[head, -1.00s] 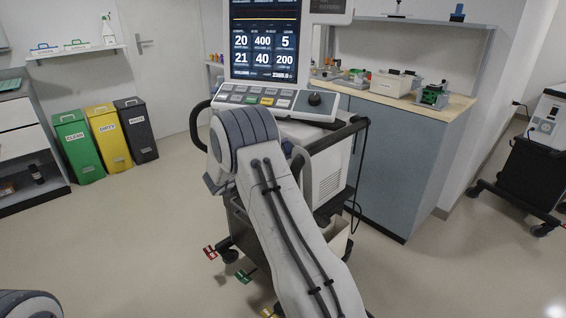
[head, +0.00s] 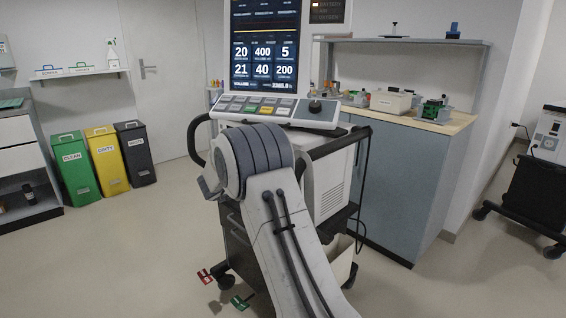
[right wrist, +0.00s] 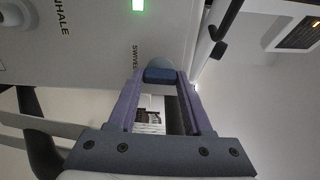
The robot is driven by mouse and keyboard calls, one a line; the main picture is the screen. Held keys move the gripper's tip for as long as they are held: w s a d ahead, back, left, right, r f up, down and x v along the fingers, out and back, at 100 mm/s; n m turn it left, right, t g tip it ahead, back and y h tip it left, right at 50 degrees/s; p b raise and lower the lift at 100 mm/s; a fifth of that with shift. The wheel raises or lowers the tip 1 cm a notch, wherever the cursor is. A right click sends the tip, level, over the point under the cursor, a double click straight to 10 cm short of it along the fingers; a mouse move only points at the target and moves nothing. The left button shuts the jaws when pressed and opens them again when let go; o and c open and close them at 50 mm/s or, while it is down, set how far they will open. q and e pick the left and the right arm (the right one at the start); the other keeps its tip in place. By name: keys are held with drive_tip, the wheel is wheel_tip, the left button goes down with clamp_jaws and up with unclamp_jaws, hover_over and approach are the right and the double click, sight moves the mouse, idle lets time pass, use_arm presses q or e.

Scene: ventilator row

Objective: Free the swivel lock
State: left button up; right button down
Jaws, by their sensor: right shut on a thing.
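The ventilator (head: 330,190) stands on a wheeled cart in the middle of the head view, its lit screen (head: 264,50) above a button panel. In the right wrist view, a small blue lock piece (right wrist: 160,75) sits beside the printed word SWIVEL (right wrist: 136,57) on the grey housing (right wrist: 80,45). My right gripper (right wrist: 160,80) has its two purple fingers closed around the blue piece. In the head view my right arm covers part of the cart, and its gripper is hidden. My left gripper is in neither current view.
Green (head: 73,170), yellow (head: 107,160) and black (head: 136,153) bins stand at the left. A blue-grey counter (head: 400,180) with small devices is behind the cart at the right. Another wheeled machine (head: 540,180) is at far right.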

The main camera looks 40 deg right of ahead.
idle(0.3)
drive_tip(key=shift+c, duration=1.6)
unclamp_jaws()
drive_tip(key=shift+a, duration=0.1)
drive_tip(key=s+a, duration=0.1)
drive_tip(key=a, duration=0.9)
drive_tip(key=shift+p, duration=0.4)
drive_tip(key=shift+a, duration=0.1)
